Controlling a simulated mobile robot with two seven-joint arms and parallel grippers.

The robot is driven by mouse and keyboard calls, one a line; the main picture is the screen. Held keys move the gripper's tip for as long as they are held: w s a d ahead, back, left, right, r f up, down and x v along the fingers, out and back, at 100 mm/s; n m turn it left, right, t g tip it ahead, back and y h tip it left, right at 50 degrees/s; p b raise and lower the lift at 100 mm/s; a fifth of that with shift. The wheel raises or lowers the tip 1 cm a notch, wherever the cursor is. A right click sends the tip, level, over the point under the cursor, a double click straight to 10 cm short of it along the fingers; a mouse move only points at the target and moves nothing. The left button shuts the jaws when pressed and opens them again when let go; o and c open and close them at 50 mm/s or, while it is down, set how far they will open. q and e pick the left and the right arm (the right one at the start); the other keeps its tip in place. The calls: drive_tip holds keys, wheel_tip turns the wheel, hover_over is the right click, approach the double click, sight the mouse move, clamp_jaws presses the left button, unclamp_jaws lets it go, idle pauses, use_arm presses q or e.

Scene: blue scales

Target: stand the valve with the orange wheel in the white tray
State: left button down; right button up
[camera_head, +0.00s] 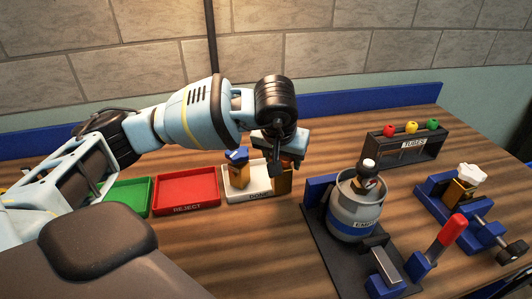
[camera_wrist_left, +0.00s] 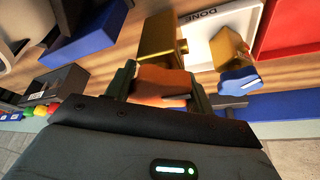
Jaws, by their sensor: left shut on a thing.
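My left gripper (camera_head: 280,160) is shut on the orange wheel (camera_wrist_left: 163,85) of a valve with a brass body (camera_head: 284,183). The wheel sits between the two fingers in the left wrist view, and the fingers partly hide it. The brass body (camera_wrist_left: 160,38) hangs at the right end of the white tray marked DONE (camera_head: 262,196). In the left wrist view it overlaps the edge of the tray (camera_wrist_left: 197,52); I cannot tell whether it touches the tray. A brass valve with a blue wheel (camera_head: 238,168) stands in the tray's left part. My right gripper is not in view.
A red REJECT tray (camera_head: 187,190) and a green tray (camera_head: 128,196) lie left of the white tray. A grey cylinder (camera_head: 354,208) on a dark stand is to the right. A TUBES rack (camera_head: 408,148) and a blue fixture with a white-wheeled valve (camera_head: 463,188) are farther right.

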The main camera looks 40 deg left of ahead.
use_arm(q)
drive_tip(key=w+a+f, duration=0.1)
drive_tip(key=a, duration=0.1)
drive_tip(key=w+a+f, duration=0.1)
drive_tip(key=w+a, duration=0.1)
drive_tip(key=a, duration=0.1)
drive_tip(key=w+a+f+p, duration=0.1)
drive_tip(key=a+f, duration=0.1)
drive_tip(key=shift+w+a, duration=0.15)
drive_tip(key=shift+w, duration=0.25)
drive_tip(key=shift+f, duration=0.2)
drive_tip(key=c, duration=0.6)
unclamp_jaws()
drive_tip(key=shift+o, duration=0.2)
